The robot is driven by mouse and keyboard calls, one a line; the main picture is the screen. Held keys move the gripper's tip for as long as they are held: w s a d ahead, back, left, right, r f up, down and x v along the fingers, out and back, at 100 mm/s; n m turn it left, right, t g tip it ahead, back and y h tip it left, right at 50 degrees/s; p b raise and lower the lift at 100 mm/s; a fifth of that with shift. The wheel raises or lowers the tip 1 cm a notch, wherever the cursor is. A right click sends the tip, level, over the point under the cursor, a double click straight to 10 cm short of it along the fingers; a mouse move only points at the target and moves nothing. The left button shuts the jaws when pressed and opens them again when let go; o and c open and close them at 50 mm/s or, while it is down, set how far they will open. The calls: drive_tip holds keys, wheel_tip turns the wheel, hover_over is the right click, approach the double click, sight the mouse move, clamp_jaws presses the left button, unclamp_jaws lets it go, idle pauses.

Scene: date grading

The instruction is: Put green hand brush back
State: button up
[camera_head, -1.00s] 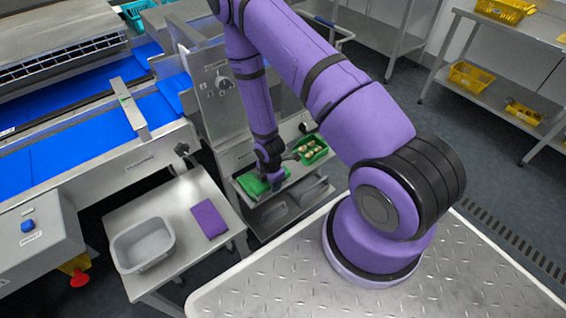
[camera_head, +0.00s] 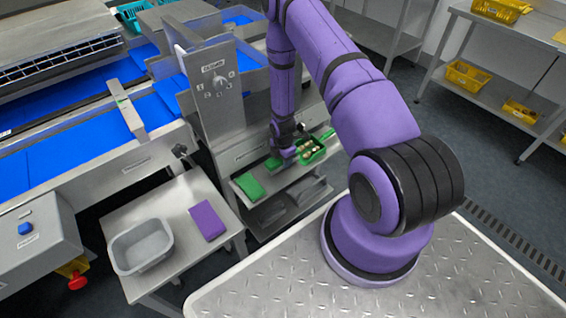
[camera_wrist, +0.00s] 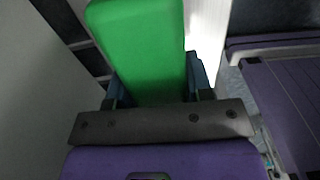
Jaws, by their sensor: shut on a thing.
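The green hand brush (camera_wrist: 143,45) fills the space between my fingers in the wrist view. It shows as a long, smooth green block; its bristles cannot be seen. In the head view, my gripper (camera_head: 279,159) is low over the metal shelf at the machine's front, and a small green part of the brush (camera_head: 273,164) shows beside it. My gripper is shut on the brush. I cannot tell whether the brush touches the shelf.
A flat green pad (camera_head: 249,187) lies on the shelf's left end. A green tray (camera_head: 322,151) of small pieces stands just right of my gripper. A side table (camera_head: 180,262) holds a grey tub (camera_head: 118,262) and a purple cloth (camera_head: 207,221). The machine's dial panel (camera_head: 216,98) rises behind the shelf.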

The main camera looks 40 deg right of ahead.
drive_tip(key=shift+f, duration=0.9)
drive_tip(key=shift+f, duration=0.15)
drive_tip(key=o, duration=0.8)
drive_tip(key=shift+o, duration=0.2)
wheel_tip(320, 180, up, 12)
drive_tip(key=shift+r, duration=0.2)
